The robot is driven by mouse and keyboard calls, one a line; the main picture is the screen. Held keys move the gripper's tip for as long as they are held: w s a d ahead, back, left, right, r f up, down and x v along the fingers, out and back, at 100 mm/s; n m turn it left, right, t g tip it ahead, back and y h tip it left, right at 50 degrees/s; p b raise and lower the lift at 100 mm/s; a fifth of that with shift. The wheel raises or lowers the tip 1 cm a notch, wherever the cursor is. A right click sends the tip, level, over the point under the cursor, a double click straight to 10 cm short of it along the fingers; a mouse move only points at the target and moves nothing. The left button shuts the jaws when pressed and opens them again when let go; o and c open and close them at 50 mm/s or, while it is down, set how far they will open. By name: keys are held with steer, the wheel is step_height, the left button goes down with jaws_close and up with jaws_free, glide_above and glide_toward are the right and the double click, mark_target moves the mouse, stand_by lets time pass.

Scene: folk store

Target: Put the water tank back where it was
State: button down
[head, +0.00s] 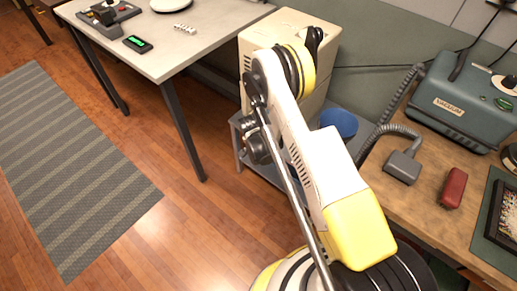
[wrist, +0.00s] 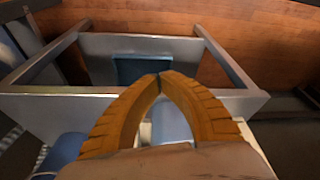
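I cannot surely pick out the water tank. A blue round thing (head: 339,123) beside the beige box-like machine (head: 290,32) in the head view may be it. In the wrist view a pale blue surface (wrist: 172,122) shows between and beyond my fingers, and another blue piece (wrist: 62,152) shows at the lower left. My gripper (wrist: 161,77) has its two orange fingertips together, with no object seen pinched between them. It points over a grey metal frame (wrist: 190,47) with a dark blue flat piece (wrist: 140,68) inside it.
The grey low rack (head: 243,150) stands below the beige machine. A wooden bench (head: 425,195) at right holds a teal vacuum (head: 455,100), a grey hose head (head: 402,167) and a red object (head: 453,188). A grey table (head: 170,40) stands at upper left. Floor is open around the striped rug (head: 65,160).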

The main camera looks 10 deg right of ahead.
steer(key=shift+w+d, duration=1.3)
steer(key=shift+w, duration=0.25)
